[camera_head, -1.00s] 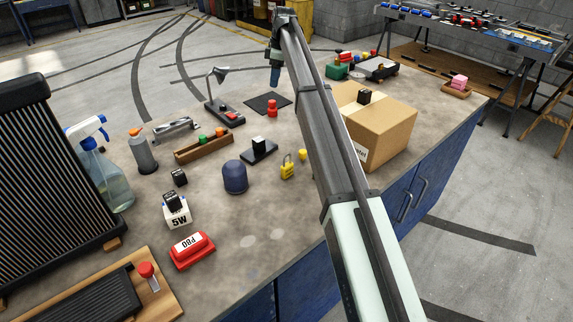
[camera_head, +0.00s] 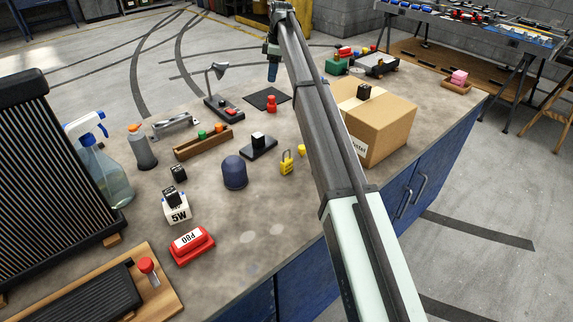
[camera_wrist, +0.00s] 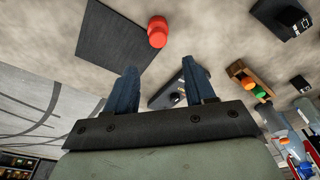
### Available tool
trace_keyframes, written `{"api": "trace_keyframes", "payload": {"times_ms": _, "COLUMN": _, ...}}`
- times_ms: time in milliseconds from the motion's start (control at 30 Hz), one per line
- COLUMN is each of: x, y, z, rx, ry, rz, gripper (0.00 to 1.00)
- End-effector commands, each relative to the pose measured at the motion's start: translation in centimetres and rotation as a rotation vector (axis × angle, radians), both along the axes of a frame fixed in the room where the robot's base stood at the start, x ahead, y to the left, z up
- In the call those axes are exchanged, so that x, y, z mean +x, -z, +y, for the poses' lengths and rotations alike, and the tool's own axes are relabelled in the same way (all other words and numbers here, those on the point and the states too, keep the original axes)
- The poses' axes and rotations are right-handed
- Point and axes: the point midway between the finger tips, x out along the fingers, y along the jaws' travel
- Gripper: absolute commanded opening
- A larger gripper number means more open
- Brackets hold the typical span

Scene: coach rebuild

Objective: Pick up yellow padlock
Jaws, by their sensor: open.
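The yellow padlock (camera_head: 287,165) stands on the workbench (camera_head: 262,211) in the head view, just left of my arm, with its shackle upward. A dark blue rounded object (camera_head: 235,174) stands to its left. My gripper (camera_head: 272,72) is far beyond the padlock, raised near the bench's far side. In the wrist view my gripper (camera_wrist: 160,66) has its two blue fingers spread, with nothing held between them. The padlock does not show in the wrist view.
A small yellow piece (camera_head: 301,150) sits beside my arm, behind the padlock. A cardboard box (camera_head: 384,129) stands to the right. A black block on a dark base (camera_head: 258,146) is behind left. A red piece (camera_head: 271,104) is near a black mat (camera_head: 258,97). Bench in front is clear.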

Motion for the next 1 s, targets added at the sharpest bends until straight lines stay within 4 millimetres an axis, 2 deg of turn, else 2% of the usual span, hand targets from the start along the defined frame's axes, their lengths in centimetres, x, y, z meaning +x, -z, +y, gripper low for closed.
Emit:
{"api": "trace_keyframes", "payload": {"times_ms": 67, "x": -1.0, "y": -1.3, "z": 1.1, "rx": 0.004, "ry": -0.014, "rz": -0.014, "gripper": 0.54}}
{"api": "trace_keyframes", "payload": {"times_ms": 167, "x": -3.9, "y": -2.5, "z": 1.5, "rx": 0.010, "ry": -0.026, "rz": -0.033, "gripper": 0.54}}
{"api": "trace_keyframes", "payload": {"times_ms": 333, "x": -11.1, "y": -3.5, "z": 0.7, "rx": 0.010, "ry": -0.042, "rz": -0.068, "gripper": 0.54}}
{"api": "trace_keyframes", "payload": {"times_ms": 533, "x": -20.2, "y": -3.3, "z": -1.8, "rx": -0.021, "ry": -0.099, "rz": -0.096, "gripper": 0.54}}
{"api": "trace_keyframes", "payload": {"times_ms": 733, "x": -28.6, "y": -1.5, "z": -5.5, "rx": -0.083, "ry": -0.330, "rz": -0.107, "gripper": 0.54}}
{"api": "trace_keyframes", "payload": {"times_ms": 833, "x": -30.9, "y": -0.6, "z": -6.8, "rx": -0.111, "ry": -0.476, "rz": -0.099, "gripper": 0.54}}
{"api": "trace_keyframes", "payload": {"times_ms": 1000, "x": -32.2, "y": -0.2, "z": -7.8, "rx": -0.140, "ry": -0.725, "rz": -0.082, "gripper": 0.54}}
